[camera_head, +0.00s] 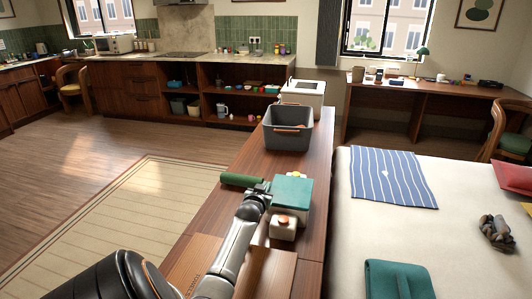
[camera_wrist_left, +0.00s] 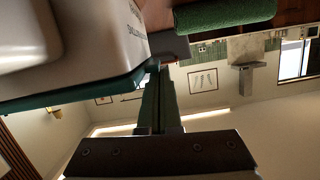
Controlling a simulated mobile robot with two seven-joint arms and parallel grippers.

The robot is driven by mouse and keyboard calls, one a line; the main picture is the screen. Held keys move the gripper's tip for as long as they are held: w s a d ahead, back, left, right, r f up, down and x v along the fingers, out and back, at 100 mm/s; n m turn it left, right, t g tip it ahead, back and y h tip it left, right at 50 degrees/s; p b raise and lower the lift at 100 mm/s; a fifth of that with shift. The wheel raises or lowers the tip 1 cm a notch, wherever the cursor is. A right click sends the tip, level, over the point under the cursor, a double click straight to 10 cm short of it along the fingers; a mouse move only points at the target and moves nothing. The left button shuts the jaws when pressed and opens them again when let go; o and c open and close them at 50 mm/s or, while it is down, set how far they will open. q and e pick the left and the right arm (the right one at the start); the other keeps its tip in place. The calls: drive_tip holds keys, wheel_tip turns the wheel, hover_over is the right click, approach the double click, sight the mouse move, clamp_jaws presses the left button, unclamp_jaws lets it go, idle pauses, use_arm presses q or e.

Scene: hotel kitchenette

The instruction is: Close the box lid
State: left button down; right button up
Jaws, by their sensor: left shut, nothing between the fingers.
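The box (camera_head: 290,208) stands on the long wooden counter, pale-sided with a flat teal lid (camera_head: 293,189) over its top. In the left wrist view, which is upside down, the box's pale side with lettering (camera_wrist_left: 110,35) is at upper left, and the teal lid (camera_wrist_left: 75,90) lies along its rim. I cannot tell whether a small gap is left between them. My left gripper (camera_head: 262,187) is at the lid's left edge, fingers together and empty; they also show in the wrist view (camera_wrist_left: 160,75). I cannot tell whether they touch the lid. My right gripper is not in view.
A green roll (camera_head: 242,179) lies just left of the box. A grey bin (camera_head: 287,137) and a white appliance (camera_head: 303,92) stand behind. A wooden board (camera_head: 195,262) lies nearer me. A bed (camera_head: 460,230) is at right.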

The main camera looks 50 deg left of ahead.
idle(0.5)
use_arm(q)
wheel_tip(320, 180, up, 4)
drive_tip(key=p, duration=0.4)
drive_tip(key=shift+w+r, duration=0.1)
drive_tip(key=shift+r, duration=0.1)
drive_tip(key=v, duration=1)
drive_tip(key=shift+s+f, duration=0.2)
drive_tip(key=shift+f, duration=0.1)
drive_tip(key=shift+a, duration=0.1)
